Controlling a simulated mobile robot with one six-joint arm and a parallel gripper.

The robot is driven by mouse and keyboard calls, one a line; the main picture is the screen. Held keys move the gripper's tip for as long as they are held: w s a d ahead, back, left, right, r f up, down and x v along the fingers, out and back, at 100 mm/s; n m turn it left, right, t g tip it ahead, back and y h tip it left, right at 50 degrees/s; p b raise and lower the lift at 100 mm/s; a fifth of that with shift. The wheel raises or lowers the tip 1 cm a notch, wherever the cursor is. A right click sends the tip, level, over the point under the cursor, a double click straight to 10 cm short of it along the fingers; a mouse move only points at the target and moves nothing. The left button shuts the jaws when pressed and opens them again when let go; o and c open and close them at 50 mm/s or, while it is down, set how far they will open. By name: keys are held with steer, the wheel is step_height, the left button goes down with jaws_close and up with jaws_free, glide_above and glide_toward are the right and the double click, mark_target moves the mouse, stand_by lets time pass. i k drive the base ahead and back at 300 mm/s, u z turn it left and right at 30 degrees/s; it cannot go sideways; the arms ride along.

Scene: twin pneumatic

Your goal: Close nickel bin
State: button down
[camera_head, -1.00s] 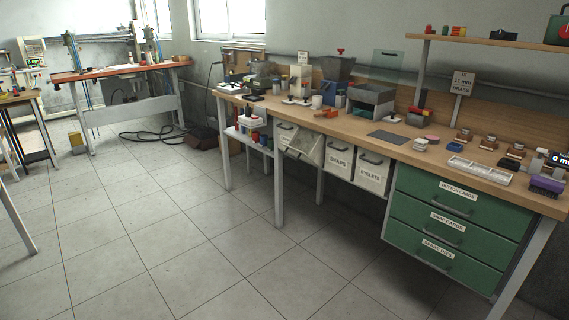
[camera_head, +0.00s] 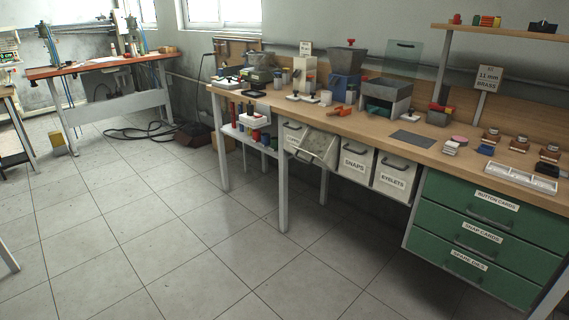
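A row of pale bins hangs under the front of the long wooden workbench (camera_head: 405,150). One bin (camera_head: 318,150) is tilted out, with its top leaning forward from the row; its label cannot be read, so I cannot confirm that it is the nickel bin. To its left is an upright bin (camera_head: 291,130) with a dark handle and a label partly hidden by the tilted bin. To its right, the SNAPS bin (camera_head: 355,163) and the EYELETS bin (camera_head: 394,178) sit upright and closed. My gripper is not in view.
Green drawers (camera_head: 484,222) stand right of the bins, all shut. A metal bench leg (camera_head: 283,190) stands in front of the bins' left side. A low shelf (camera_head: 245,135) with small items is further left. The tiled floor (camera_head: 170,240) before the bench is clear.

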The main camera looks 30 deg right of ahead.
mark_target(320, 147)
steer(key=u, duration=0.4)
steer(key=i, duration=0.9)
steer(key=u, duration=0.45)
